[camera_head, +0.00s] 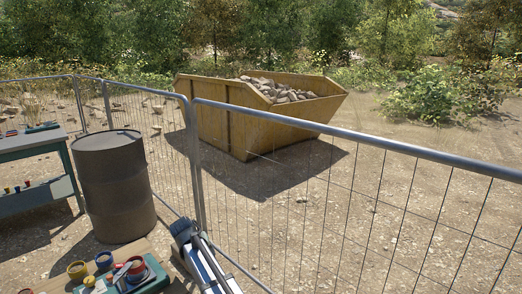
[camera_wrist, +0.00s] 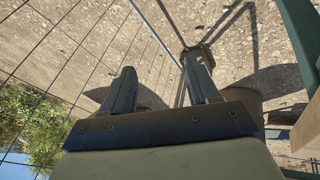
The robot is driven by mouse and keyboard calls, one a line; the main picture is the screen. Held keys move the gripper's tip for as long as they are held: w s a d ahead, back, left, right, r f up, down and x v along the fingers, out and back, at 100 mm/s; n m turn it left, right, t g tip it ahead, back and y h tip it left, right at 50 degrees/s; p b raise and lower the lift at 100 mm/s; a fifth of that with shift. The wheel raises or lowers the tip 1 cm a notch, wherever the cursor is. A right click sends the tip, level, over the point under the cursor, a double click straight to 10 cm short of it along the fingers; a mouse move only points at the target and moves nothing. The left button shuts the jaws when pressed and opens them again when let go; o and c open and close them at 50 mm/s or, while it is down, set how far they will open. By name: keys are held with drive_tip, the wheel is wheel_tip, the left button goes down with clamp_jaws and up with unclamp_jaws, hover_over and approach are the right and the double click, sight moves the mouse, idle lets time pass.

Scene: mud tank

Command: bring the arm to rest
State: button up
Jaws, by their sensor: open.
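My gripper (camera_head: 182,226) shows at the lower middle of the head view, at the end of my white arm, beside the wire fence and right of the drum. In the wrist view my gripper (camera_wrist: 162,80) has its two blue-grey fingers spread apart. Nothing is held between them; gravelly ground and thin fence bars show beyond. The fingers' exact distance from the fence cannot be told.
A wire fence (camera_head: 345,134) runs across the view, with a yellow skip (camera_head: 222,115) of rubble behind it. A dark drum (camera_head: 111,190) stands left of my gripper. A teal table (camera_head: 40,141) is farther left. Paint pots, including a yellow one (camera_head: 77,270), stand on a wooden top at the bottom.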

drive_tip(key=s+d+f+g+h, duration=0.1)
drive_tip(key=s+d+f, duration=0.2)
drive_tip(key=d+f, duration=0.65)
drive_tip(key=s+d+f+m+g, duration=0.1)
drive_tip(key=s+d+f, duration=0.2)
drive_tip(key=d+f, duration=0.65)
drive_tip(key=s+d+f+h, duration=0.1)
drive_tip(key=s+d+f, duration=0.35)
drive_tip(key=d, duration=0.85)
drive_tip(key=s+d+f+m+g+y, duration=0.1)
drive_tip(key=s+f, duration=0.4)
drive_tip(key=s, duration=0.9)
drive_tip(key=s+d+f+m+g+y, duration=0.1)
drive_tip(key=s+d+f+g, duration=0.2)
drive_tip(key=s, duration=1.1)
drive_tip(key=s+d+f+m+g+y, duration=0.1)
drive_tip(key=s+f+g, duration=0.4)
drive_tip(key=s, duration=0.9)
wheel_tip(320, 180, down, 4)
drive_tip(key=shift+s+d+r+m+g+y, duration=0.15)
drive_tip(key=shift+s+d+m+g+y, duration=0.2)
drive_tip(key=shift+d, duration=0.4)
